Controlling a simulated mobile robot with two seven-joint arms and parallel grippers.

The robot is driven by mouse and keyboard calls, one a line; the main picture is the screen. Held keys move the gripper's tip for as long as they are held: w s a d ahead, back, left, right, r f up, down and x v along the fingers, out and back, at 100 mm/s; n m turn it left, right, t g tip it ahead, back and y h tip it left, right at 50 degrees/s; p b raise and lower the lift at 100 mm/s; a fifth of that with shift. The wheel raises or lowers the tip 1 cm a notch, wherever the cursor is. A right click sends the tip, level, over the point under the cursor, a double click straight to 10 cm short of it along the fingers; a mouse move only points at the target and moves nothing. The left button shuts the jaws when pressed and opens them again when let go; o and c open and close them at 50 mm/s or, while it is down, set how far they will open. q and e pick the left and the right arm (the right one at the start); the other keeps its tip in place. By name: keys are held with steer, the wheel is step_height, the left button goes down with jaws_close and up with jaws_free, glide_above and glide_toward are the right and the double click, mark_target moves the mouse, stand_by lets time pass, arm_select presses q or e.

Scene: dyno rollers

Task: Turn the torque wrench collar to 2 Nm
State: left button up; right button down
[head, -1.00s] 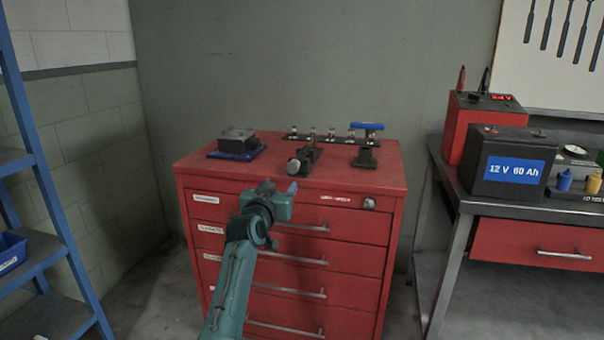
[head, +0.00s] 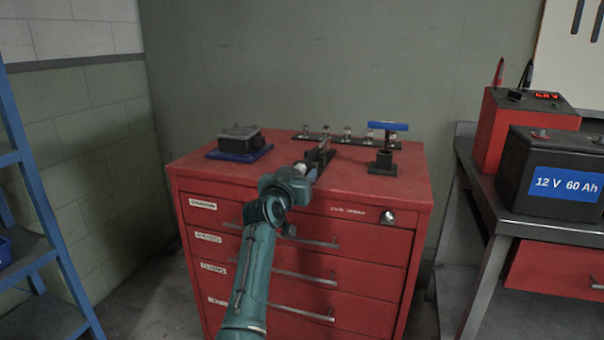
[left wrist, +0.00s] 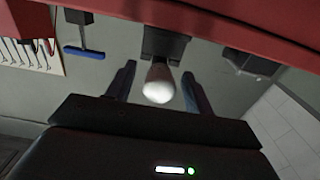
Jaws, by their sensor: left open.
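The torque wrench appears to be the dark device (head: 320,154) on top of the red cabinet, pointing towards me. Its pale, rounded collar end (left wrist: 158,84) shows in the left wrist view, in front of a dark block. My left gripper (head: 306,171) is at the cabinet's front top edge and partly covers the wrench in the head view. In the left wrist view its two fingers (left wrist: 157,88) are open, one on each side of the collar, with gaps showing. Any scale marking on the collar is too small to read. My right gripper is not in view.
On the red cabinet top (head: 215,172), a blue T-handle (head: 388,127) stands in a black holder at right. A dark box on a blue base (head: 238,143) is at left. A rail with several small pieces (head: 345,138) runs behind. A black battery (head: 552,170) stands on the bench at right.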

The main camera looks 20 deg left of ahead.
arm_select(q)
steer(key=shift+s+r, duration=0.1)
steer(key=shift+s, duration=0.05)
steer(key=shift+c, duration=0.3)
steer(key=c, duration=0.9)
steer(key=shift+m+p, duration=0.3)
